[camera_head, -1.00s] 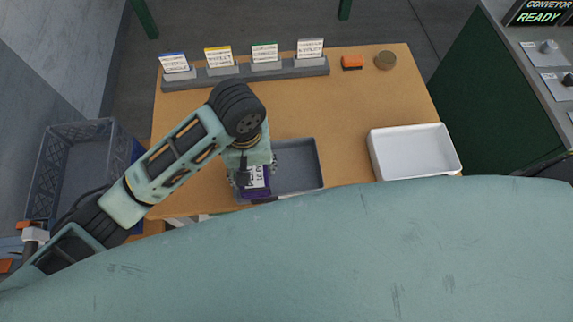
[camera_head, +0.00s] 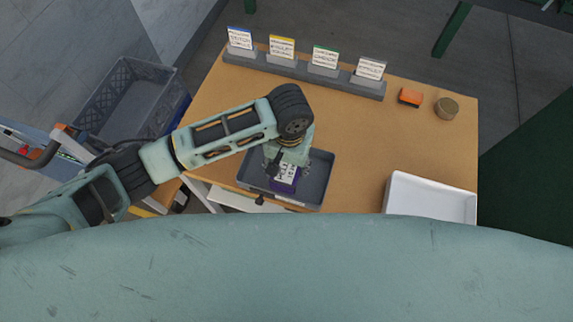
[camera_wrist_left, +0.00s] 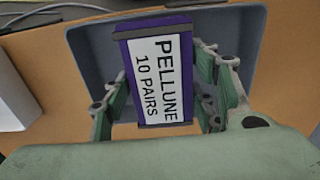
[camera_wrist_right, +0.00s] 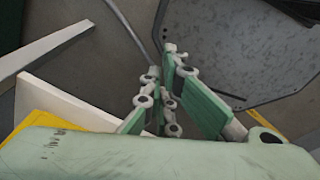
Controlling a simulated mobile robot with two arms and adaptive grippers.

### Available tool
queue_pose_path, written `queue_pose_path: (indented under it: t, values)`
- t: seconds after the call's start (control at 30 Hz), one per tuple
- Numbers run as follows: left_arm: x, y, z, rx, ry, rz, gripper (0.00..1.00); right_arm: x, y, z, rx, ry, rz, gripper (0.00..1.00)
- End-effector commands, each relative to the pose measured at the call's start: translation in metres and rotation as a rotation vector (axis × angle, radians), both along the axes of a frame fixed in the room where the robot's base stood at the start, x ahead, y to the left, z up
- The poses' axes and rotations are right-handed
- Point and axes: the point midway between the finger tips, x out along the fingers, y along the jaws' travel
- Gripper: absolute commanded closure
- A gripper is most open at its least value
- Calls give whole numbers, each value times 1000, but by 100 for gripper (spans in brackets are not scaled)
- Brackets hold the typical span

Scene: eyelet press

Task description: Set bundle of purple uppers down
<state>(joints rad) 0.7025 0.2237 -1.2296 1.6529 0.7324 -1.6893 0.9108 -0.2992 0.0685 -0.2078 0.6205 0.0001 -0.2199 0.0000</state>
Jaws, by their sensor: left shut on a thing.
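The bundle of purple uppers (camera_head: 285,181) has a white label, which reads PELLUNE 10 PAIRS in the left wrist view (camera_wrist_left: 160,75). My left gripper (camera_head: 287,165) is shut on it, with one finger on each side. The bundle is over or inside the grey tray (camera_head: 320,176) on the table; I cannot tell whether it touches the tray floor. Tray surface shows around it in the left wrist view (camera_wrist_left: 252,50). My right gripper (camera_wrist_right: 160,75) shows only in its own wrist view, with its fingers nearly together and nothing between them.
A white bin (camera_head: 430,197) stands on the table (camera_head: 400,130) to the right. A rack of label cards (camera_head: 300,72) lines the back edge, beside an orange block (camera_head: 410,97) and a round tin (camera_head: 446,108). A grey crate (camera_head: 130,100) stands left of the table.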

Motion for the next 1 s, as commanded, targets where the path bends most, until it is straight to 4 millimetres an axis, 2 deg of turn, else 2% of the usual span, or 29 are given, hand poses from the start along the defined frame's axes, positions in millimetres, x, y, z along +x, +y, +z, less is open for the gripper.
queue_pose_path:
  t: [0.17, 0.5, 0.87, 0.9, 1.0]
  values:
    - [15, 6, -10, -1, 1, -2, 84, 0, -14, 3, -16, 0, -3, 100]
    - [16, 7, -48, 0, 0, -3, 84, 0, -19, 10, -22, -1, -6, 100]
    - [16, 6, -53, -2, 0, -2, 84, 0, -8, 9, -9, 0, -5, 100]
    - [15, 7, -54, -1, 0, -2, 46, 0, -6, 9, -7, 1, -5, 100]
    - [15, 7, -54, -1, 0, -2, 37, 0, -3, 9, -4, 0, -3, 100]
